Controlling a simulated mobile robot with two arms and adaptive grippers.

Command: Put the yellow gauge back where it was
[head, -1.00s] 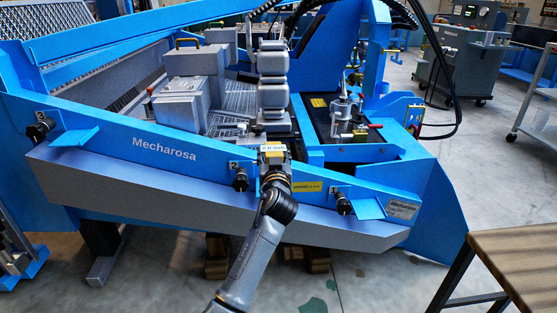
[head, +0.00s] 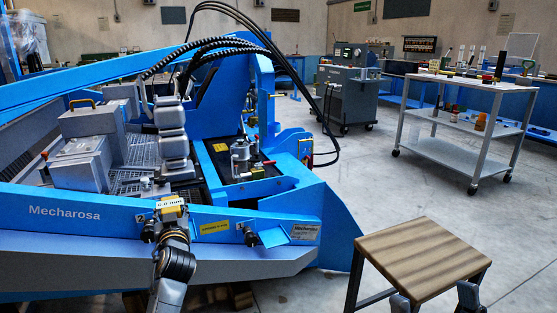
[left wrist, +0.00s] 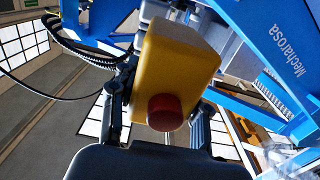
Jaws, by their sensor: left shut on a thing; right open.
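My left gripper (head: 172,212) is shut on the yellow gauge (head: 172,202) and holds it at the blue machine's front beam, near the mark 2. The gauge has a pale display face towards the head view. In the left wrist view the yellow gauge (left wrist: 178,65), with a red round knob, sits between the two fingers. I cannot tell whether the gauge touches the beam. My right gripper (head: 434,302) shows only its two fingertips at the bottom edge, apart and empty, in front of the wooden-topped stool.
The blue machine (head: 75,212) fills the left. A wooden-topped stool (head: 425,255) stands at the front right. A dark grey cabinet (head: 348,100) is further back. Open floor lies between them.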

